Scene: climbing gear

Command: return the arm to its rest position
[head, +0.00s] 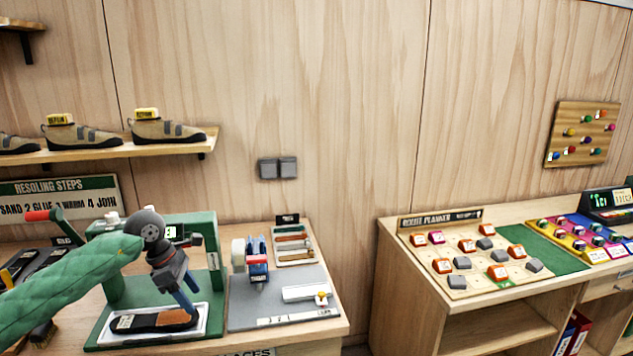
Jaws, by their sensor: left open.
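My left arm, in a quilted green sleeve, comes in from the left in the head view. My left gripper (188,303) is open and points down over the left workbench. Its fingertips are just above or at a dark shoe sole (150,320) that lies on a white plate of the green press (210,252). I cannot tell whether they touch the sole. The gripper and wrist hide part of the press. My right gripper is not in view.
A grey mat (300,312) with a tape dispenser (257,262) lies right of the press. A tool tray (294,243) is behind it. Shoes stand on a wall shelf (120,152) above. A floor gap separates this bench from the route planner table (400,232).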

